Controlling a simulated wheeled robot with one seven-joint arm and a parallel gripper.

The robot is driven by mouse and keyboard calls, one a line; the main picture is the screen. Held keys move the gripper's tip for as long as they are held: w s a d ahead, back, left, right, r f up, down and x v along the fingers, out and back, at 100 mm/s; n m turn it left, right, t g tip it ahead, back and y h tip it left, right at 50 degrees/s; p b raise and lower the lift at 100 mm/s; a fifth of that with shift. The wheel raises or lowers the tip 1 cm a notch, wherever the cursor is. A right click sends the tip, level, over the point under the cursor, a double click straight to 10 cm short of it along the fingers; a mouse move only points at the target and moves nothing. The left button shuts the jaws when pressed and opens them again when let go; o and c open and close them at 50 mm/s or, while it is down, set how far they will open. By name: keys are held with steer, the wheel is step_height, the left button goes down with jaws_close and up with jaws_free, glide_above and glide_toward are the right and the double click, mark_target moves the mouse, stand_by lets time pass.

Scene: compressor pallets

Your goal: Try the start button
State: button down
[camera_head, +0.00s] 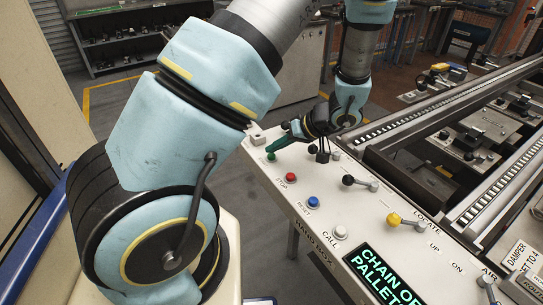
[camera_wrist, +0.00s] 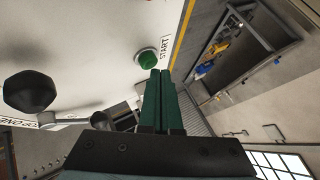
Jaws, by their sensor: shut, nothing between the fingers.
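The green start button (camera_head: 271,157) sits near the far left end of the pale control panel (camera_head: 262,179). In the wrist view the green button (camera_wrist: 148,58) stands beside the word START. My gripper (camera_head: 270,149) has dark green fingers, pressed together with nothing between them. In the wrist view its fingertips (camera_wrist: 160,72) lie just to the lower right of the button. In the head view the tips are just above and behind the button. I cannot tell whether they touch it.
Along the panel are a red stop button (camera_head: 290,177), a blue reset button (camera_head: 313,202) and a white call button (camera_head: 340,232). Levers with a black knob (camera_head: 348,180) and a yellow knob (camera_head: 394,219) stick up nearby. A roller conveyor (camera_head: 440,108) runs behind.

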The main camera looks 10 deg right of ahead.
steer(key=shift+f+b, duration=0.5)
steer(key=shift+b, duration=0.15)
stand_by(0.8)
steer(key=shift+r, duration=0.1)
steer(key=shift+r+p, duration=0.3)
steer(key=shift+r, duration=0.55)
step_height(320, 180, up, 5)
steer(key=shift+p, duration=1.2)
